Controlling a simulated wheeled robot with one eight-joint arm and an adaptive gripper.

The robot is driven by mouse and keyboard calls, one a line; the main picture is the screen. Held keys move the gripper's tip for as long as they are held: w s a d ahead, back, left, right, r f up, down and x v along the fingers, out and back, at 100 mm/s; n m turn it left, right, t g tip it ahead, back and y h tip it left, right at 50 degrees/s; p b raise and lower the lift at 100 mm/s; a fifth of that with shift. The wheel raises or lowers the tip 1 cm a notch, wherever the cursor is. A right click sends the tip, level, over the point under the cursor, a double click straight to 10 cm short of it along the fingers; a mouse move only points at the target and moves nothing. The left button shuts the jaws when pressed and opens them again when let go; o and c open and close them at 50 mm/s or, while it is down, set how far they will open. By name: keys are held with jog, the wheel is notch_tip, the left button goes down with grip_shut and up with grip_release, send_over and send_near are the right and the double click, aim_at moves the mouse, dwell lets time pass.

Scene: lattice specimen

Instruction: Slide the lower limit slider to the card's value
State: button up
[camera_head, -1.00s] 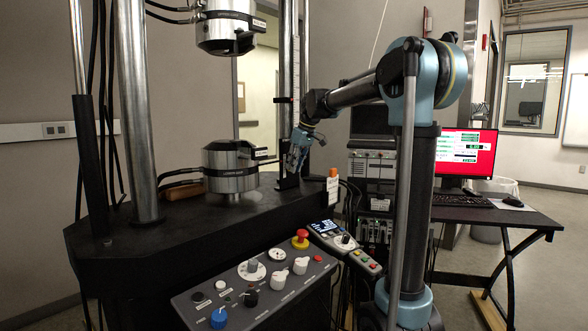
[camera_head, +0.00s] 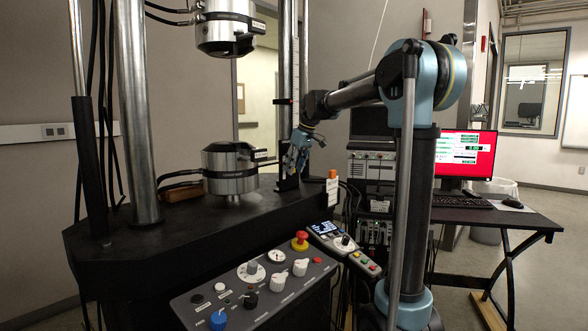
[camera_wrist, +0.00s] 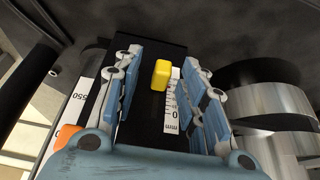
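The ruled white scale (camera_head: 296,65) runs up the machine's right column. A small dark and red marker (camera_head: 284,101) sits beside it, well above my gripper. In the wrist view a yellow block (camera_wrist: 161,75) stands on a black part with a short millimetre scale (camera_wrist: 171,110); it looks like the lower slider's knob. My gripper (camera_head: 294,160) is low by the scale. In the wrist view my gripper (camera_wrist: 158,82) is open, its fingers either side of the yellow block, with visible gaps. A white and orange card (camera_head: 332,188) stands on the table's right edge; its value is unreadable.
The lower cylindrical grip (camera_head: 230,168) stands left of my gripper, and the upper one (camera_head: 226,28) hangs above. A control panel (camera_head: 255,290) with knobs and a red stop button (camera_head: 300,241) is in front. A desk with a monitor (camera_head: 466,152) is right.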

jog(key=v, duration=0.6)
dwell(0.7)
jog(key=shift+r, duration=0.1)
jog(key=v, duration=1.1)
jog(key=shift+d+r, duration=0.25)
jog(key=shift+r, duration=0.05)
dwell(1.0)
